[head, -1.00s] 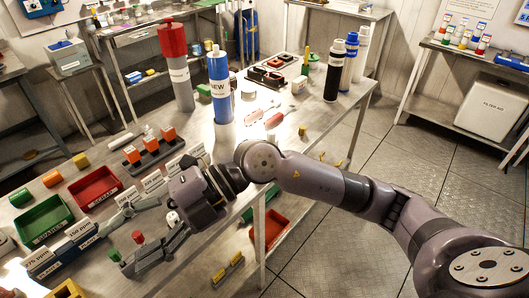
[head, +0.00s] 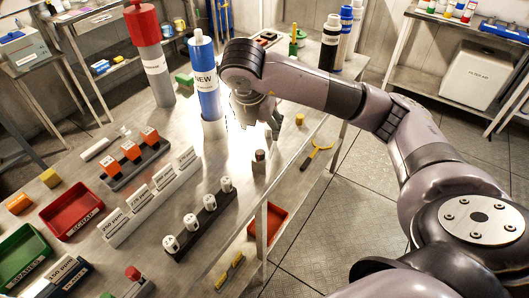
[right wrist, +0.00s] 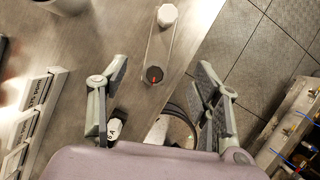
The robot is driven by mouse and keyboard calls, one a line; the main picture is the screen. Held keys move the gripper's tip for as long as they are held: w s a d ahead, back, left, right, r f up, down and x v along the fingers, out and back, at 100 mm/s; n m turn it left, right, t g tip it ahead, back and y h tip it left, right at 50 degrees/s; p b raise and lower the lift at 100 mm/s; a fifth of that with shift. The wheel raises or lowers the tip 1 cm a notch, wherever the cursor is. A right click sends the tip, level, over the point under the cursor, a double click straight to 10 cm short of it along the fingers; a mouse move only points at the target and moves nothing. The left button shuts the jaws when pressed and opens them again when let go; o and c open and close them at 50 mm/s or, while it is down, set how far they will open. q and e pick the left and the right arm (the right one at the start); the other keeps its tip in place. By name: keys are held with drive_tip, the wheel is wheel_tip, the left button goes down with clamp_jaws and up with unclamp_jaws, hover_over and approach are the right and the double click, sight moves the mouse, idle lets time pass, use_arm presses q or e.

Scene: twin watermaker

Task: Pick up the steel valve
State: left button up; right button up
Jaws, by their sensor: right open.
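A small upright fitting (head: 259,168) with a pale body and a dark reddish top stands near the table's right edge in the head view. It may be the steel valve, but it is too small to be sure. My right gripper (head: 264,115) hangs above the table beyond it, pointing down. In the right wrist view my right gripper (right wrist: 158,95) has its fingers wide apart with nothing clamped between them. A dark round end (right wrist: 153,74) with a red mark shows ahead between the fingers; I cannot tell whether it is the same fitting. My left gripper is out of view.
A blue "NEW" cylinder (head: 206,85) stands left of the gripper, with a red-topped cylinder (head: 150,55) farther left. A black rack (head: 200,228) of white pieces and label cards (head: 150,200) lie nearer. A yellow-ended tool (head: 318,152) lies at the right edge.

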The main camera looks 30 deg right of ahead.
sight(264, 146)
drive_tip(key=x, duration=0.4)
drive_tip(key=shift+w+a, duration=0.1)
drive_tip(key=shift+w, duration=0.1)
drive_tip(key=x, duration=0.3)
drive_tip(key=shift+p, duration=0.35)
drive_tip(key=shift+f, duration=0.25)
drive_tip(key=p+x, duration=0.1)
drive_tip(key=x, duration=0.1)
drive_tip(key=s+x, duration=0.1)
drive_tip(key=x, duration=0.1)
drive_tip(key=shift+w+f+p, duration=0.1)
drive_tip(key=shift+f+p, duration=0.15)
drive_tip(key=shift+p, duration=0.1)
drive_tip(key=shift+w+f, duration=0.1)
drive_tip(key=shift+f, duration=0.3)
drive_tip(key=c, duration=0.3)
clamp_jaws()
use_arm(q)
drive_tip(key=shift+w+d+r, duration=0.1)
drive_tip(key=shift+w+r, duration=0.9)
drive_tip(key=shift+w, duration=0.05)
use_arm(e)
drive_tip(key=shift+w+r, duration=0.1)
drive_tip(key=shift+r, duration=0.05)
